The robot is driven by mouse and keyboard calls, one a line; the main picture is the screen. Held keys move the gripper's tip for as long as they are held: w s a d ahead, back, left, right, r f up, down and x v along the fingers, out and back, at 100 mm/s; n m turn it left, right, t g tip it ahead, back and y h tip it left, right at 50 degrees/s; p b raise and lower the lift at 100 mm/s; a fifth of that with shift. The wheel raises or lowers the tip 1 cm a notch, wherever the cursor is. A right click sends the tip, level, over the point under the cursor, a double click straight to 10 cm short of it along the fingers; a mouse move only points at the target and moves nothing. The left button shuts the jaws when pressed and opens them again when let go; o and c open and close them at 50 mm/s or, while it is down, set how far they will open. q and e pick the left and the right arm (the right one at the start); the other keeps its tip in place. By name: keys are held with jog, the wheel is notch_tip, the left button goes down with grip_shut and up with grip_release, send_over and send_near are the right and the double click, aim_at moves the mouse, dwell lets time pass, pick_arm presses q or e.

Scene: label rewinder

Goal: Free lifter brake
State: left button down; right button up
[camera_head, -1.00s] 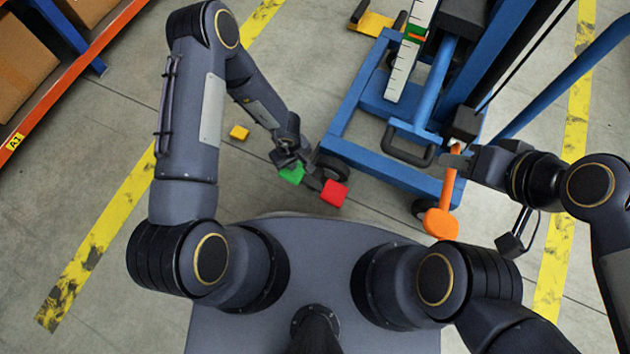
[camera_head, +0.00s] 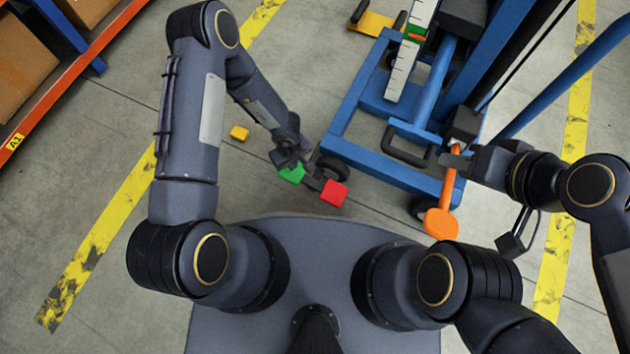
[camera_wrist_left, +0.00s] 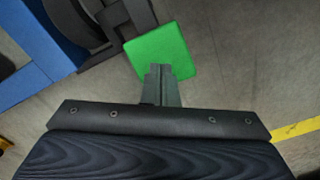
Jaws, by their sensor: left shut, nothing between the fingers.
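The lifter is a blue wheeled frame (camera_head: 395,172). By its near left caster (camera_head: 331,169) is a foot brake with a green pedal (camera_head: 291,174) and a red pedal (camera_head: 333,192), joined by a dark link. My left gripper (camera_head: 287,160) is shut and empty at the green pedal. In the left wrist view its fingertips (camera_wrist_left: 159,72) overlap the near edge of the green pedal (camera_wrist_left: 165,46); I cannot tell whether they touch. My right gripper (camera_head: 455,160) is at the shaft of an orange-ended lever (camera_head: 441,223) on the lifter; its fingers are too small to read.
An orange and blue rack (camera_head: 75,80) with boxes stands at the far left. Yellow floor stripes run on both sides. The floor between rack and lifter is mostly clear.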

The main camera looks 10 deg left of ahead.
pick_arm(q)
jog(key=shift+f, duration=0.1)
jog(key=shift+f+b, duration=1.35)
jog(key=shift+f, duration=0.95)
jog(key=shift+r, duration=0.15)
notch_tip(320, 180, up, 9)
jog(key=p, duration=1)
